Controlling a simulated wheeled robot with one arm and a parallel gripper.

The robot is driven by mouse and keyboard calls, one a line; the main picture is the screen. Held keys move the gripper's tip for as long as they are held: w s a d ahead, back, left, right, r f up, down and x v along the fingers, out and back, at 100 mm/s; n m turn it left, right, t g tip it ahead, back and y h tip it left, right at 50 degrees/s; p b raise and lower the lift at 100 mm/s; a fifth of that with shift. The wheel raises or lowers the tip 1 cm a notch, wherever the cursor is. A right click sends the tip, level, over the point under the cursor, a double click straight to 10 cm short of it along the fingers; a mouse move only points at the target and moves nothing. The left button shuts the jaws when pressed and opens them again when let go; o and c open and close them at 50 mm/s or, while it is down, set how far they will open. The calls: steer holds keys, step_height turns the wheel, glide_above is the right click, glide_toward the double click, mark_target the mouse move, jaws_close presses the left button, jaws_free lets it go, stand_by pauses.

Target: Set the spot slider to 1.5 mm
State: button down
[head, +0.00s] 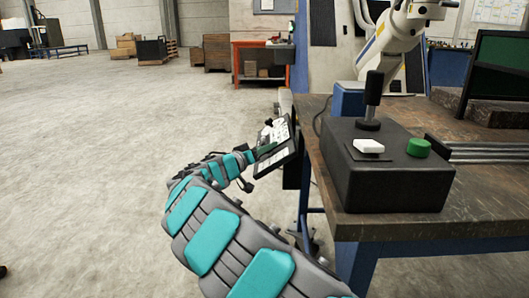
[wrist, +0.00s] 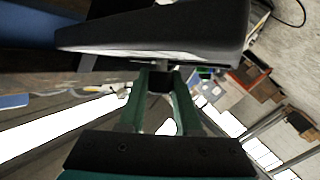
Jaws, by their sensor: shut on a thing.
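A tilted control panel (head: 278,160) with a dark frame and white markings hangs at the left side of the workbench in the head view. My gripper (head: 261,151) is at its left edge. In the wrist view my gripper (wrist: 160,75) has its two green fingers shut on a small dark part below a large black body (wrist: 180,38). That part appears to be the spot slider's knob, mostly hidden between the fingertips. The slider's scale and its setting cannot be read in either view.
The workbench (head: 455,220) carries a black box (head: 390,188) with a joystick (head: 372,95), a white button (head: 368,146) and a green button (head: 418,147). A white robot arm (head: 395,35) stands behind. The floor (head: 120,180) on the left is open.

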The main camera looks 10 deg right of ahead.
steer(key=shift+s+d+r+b, duration=0.15)
steer(key=shift+d+r+b, duration=0.3)
steer(key=shift+d+b, duration=0.25)
steer(key=c, duration=0.6)
jaws_free()
steer(key=v, duration=0.7)
steer(key=shift+s+a, duration=0.25)
steer(key=shift+a, duration=0.05)
